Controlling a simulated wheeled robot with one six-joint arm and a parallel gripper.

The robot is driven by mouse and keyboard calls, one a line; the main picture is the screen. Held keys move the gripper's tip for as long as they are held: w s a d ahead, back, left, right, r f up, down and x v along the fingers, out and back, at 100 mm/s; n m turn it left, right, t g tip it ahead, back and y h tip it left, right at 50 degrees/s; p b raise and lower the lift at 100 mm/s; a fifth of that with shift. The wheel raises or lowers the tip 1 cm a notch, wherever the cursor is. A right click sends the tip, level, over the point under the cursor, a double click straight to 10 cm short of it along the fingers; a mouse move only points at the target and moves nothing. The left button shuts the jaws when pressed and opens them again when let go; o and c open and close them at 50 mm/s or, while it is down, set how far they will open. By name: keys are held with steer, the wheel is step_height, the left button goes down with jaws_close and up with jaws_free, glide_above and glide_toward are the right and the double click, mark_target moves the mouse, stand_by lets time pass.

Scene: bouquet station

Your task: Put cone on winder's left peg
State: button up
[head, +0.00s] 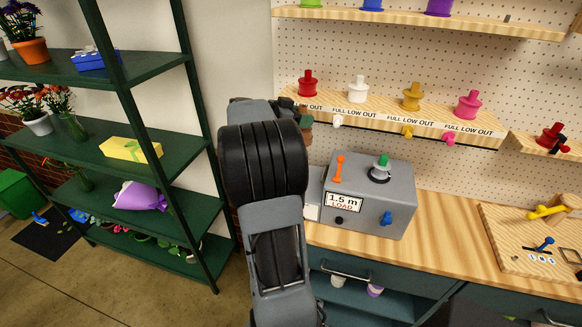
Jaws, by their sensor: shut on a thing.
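The winder (365,205) is a grey box on the wooden bench, with a "1.5 m LOAD" display on its front. An orange upright piece (339,168) is at the left of its top, and a green-tipped peg (383,160) on a dark disc is to the right. I cannot tell which is the left peg. My gripper (291,107) is mostly hidden behind my arm, above and left of the winder. Only dark and brownish parts show there. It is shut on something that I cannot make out. No cone in it shows clearly.
A labelled shelf (420,118) behind the winder bears red, white, yellow and pink spools. A green rack (135,150) stands at left. A wooden board (535,240) with small levers lies at right. Bare bench (450,225) shows right of the winder.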

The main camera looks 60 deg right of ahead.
step_height(320, 180, down, 16)
steer(key=shift+p, duration=0.5)
steer(key=o, duration=1)
steer(key=shift+f, duration=0.15)
